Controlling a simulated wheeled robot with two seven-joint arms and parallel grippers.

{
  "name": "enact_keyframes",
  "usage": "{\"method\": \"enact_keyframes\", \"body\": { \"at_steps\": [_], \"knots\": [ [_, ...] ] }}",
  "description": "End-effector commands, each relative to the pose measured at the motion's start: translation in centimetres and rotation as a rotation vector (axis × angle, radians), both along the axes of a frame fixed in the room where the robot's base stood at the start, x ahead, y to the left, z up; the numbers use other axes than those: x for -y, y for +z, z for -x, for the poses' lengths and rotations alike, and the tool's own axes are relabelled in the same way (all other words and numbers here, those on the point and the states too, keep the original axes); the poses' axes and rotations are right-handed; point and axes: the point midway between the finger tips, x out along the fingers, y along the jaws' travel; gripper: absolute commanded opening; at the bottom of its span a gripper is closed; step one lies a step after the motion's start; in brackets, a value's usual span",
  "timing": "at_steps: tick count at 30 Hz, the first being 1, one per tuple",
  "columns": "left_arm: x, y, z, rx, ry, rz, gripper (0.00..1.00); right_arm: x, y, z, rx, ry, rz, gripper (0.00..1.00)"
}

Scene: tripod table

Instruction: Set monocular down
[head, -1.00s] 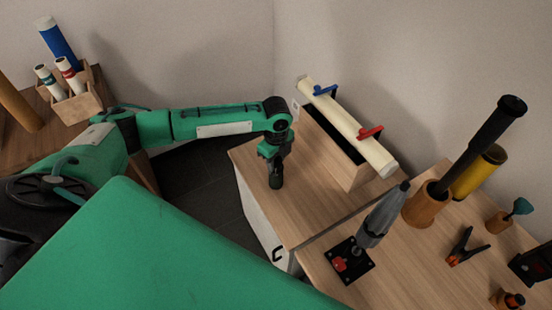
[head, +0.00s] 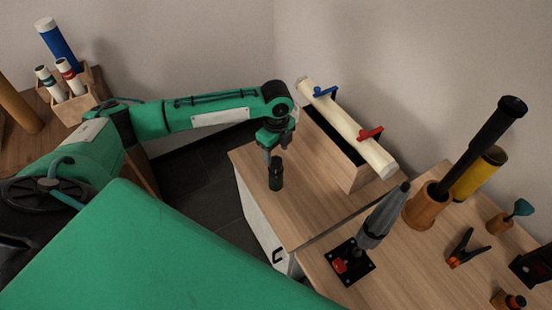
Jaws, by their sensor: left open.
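The monocular (head: 276,181), a small dark cylinder, stands upright on the wooden tabletop (head: 310,205) near its left edge. My left gripper (head: 275,155) points down at the top of the monocular and is open. The fingertips are at or just above its upper end; I cannot tell whether they still touch it. My right gripper is out of view.
A cream roll with blue and red clamps (head: 345,128) lies on a wooden box behind the gripper.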

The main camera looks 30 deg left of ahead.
Motion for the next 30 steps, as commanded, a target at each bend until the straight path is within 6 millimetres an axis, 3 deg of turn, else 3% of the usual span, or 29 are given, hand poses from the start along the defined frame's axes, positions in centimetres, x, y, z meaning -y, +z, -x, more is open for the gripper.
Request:
{"method": "enact_keyframes", "body": {
  "at_steps": [6,12,30],
  "knots": [
    [0.0,4.4,-0.1,0.003,-0.001,0.000,0.58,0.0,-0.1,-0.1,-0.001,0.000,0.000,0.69],
    [0.0,6.4,-0.1,0.001,0.000,0.001,0.58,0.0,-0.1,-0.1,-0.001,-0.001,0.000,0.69],
    [0.1,6.6,0.0,0.000,0.001,0.002,0.58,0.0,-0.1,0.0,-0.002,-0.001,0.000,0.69]
  ]
}}
